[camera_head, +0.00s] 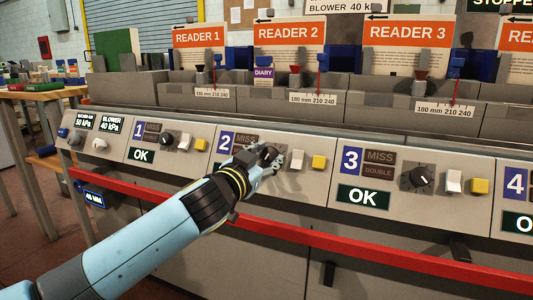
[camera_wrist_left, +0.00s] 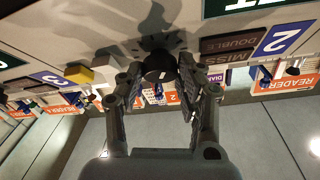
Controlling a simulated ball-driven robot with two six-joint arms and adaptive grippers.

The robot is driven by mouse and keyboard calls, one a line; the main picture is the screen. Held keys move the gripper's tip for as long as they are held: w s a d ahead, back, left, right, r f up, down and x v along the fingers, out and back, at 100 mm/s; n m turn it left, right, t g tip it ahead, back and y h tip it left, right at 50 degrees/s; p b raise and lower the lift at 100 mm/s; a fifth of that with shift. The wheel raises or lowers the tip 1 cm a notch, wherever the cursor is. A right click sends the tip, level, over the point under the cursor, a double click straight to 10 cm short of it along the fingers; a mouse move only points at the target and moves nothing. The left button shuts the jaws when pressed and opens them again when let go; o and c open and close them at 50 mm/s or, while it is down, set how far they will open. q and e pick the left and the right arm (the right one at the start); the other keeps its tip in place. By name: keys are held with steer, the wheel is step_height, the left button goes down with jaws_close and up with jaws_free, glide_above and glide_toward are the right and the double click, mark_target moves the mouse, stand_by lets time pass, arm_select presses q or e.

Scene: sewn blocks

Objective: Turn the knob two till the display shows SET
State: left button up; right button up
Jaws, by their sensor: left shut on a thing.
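The panel marked 2 (camera_head: 224,142) carries a dark round knob (camera_head: 270,154), with the MISS and DOUBLE labels to its left. My left gripper (camera_head: 274,161) is at this knob. In the left wrist view the two fingers stand on either side of the black knob (camera_wrist_left: 159,64), shut on it. A green-edged display (camera_wrist_left: 245,5) is cut off at the top of that view. In the head view my arm mostly hides panel two's display, so its words cannot be read. My right gripper is not in view.
Right of the knob are a white rocker switch (camera_head: 297,159) and a yellow button (camera_head: 318,162). Panel three has its own knob (camera_head: 419,179) and an OK display (camera_head: 362,196). A red rail (camera_head: 330,246) runs along the front below the panels.

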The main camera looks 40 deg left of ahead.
arm_select(q)
steer(key=o, duration=1.1)
steer(key=shift+o, duration=0.2)
steer(key=s+d, duration=0.2)
steer(key=s, duration=1)
steer(key=shift+a, duration=0.1)
